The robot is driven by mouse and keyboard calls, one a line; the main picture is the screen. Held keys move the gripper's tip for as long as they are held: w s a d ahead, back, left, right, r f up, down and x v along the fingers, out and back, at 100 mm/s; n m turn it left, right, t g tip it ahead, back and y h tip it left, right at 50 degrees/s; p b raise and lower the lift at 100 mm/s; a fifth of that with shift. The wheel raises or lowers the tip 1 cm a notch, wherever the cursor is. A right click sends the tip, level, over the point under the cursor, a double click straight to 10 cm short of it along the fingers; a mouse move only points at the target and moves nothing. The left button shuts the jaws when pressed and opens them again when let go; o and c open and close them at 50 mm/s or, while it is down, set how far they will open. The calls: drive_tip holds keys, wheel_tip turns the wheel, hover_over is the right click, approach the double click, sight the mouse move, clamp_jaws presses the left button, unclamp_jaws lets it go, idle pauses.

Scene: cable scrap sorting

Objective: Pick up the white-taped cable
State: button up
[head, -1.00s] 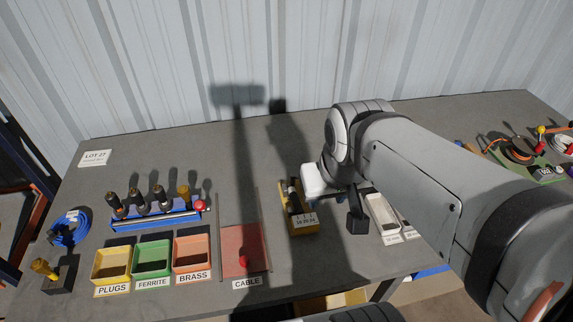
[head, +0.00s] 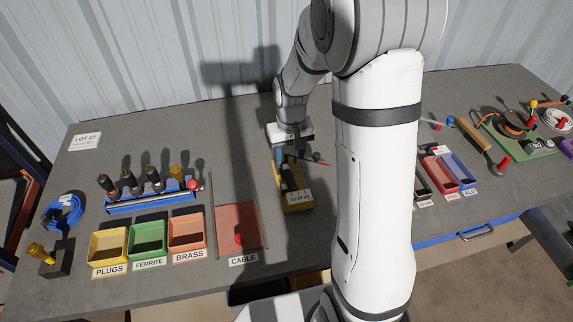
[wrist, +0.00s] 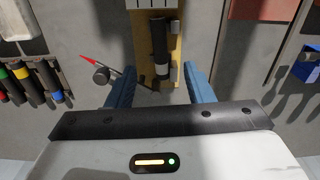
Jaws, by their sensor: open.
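A short black cable piece with a white tape band (wrist: 162,70) lies along a yellow fixture (wrist: 176,42). The yellow fixture also shows in the head view (head: 298,208), with a white numbered label at its front. My gripper (wrist: 160,82) is over the fixture's far end in the head view (head: 290,150). Its two blue fingers are spread, one on each side of the taped cable, with visible gaps. I cannot tell how far the fingertips are above it. The gripper body hides part of the fixture's far end.
A dark knob with a red pointer (wrist: 100,74) stands close to one finger. A rack of colour-banded black pieces (wrist: 35,82) is at the wrist view's left. The red CABLE tray (head: 238,218) and the blue tool rack (head: 150,203) lie left of the fixture in the head view.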

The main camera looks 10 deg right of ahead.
sight(289, 175)
drive_tip(key=shift+w+f, duration=0.2)
drive_tip(key=shift+f, duration=0.35)
drive_tip(key=shift+w+f, duration=0.2)
drive_tip(key=shift+f, duration=0.3)
drive_tip(key=shift+w+f+p, duration=0.15)
drive_tip(key=shift+f+p, duration=1)
drive_tip(key=shift+f, duration=2.7)
clamp_jaws()
